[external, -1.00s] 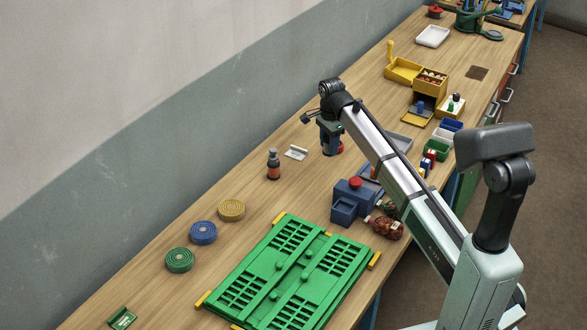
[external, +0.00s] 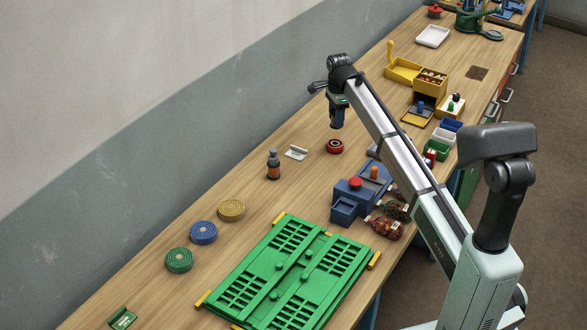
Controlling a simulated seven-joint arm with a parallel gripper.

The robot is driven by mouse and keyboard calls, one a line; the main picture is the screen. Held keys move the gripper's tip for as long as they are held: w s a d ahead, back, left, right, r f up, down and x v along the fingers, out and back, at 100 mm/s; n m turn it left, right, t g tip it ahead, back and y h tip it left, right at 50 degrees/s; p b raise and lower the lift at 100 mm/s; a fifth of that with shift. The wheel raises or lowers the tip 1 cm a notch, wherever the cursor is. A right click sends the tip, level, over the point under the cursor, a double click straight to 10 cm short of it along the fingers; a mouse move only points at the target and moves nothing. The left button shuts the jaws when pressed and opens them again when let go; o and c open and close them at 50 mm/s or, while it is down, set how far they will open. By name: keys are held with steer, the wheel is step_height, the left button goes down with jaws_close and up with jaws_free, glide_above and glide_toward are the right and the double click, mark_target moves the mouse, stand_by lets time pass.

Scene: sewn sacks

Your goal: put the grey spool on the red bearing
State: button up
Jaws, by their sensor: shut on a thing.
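The red bearing (external: 335,147) lies flat on the bench as a small red ring with a dark centre. My gripper (external: 337,124) points down above it, with a clear gap between them. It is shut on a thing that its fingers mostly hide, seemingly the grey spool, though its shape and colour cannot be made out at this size. No separate grey spool shows clearly elsewhere on the bench.
A dark bottle with a red-brown label (external: 273,165) and a small pale bracket (external: 297,152) stand left of the bearing. A blue box with a red knob (external: 354,190) is in front. A green crate (external: 290,270) fills the near bench; coiled rolls (external: 203,233) lie left.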

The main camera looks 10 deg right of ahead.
steer(key=shift+f, duration=3.55)
steer(key=shift+f, duration=0.1)
steer(key=o, duration=1)
steer(key=shift+o, duration=0.2)
step_height(320, 180, up, 12)
steer(key=shift+r, duration=0.15)
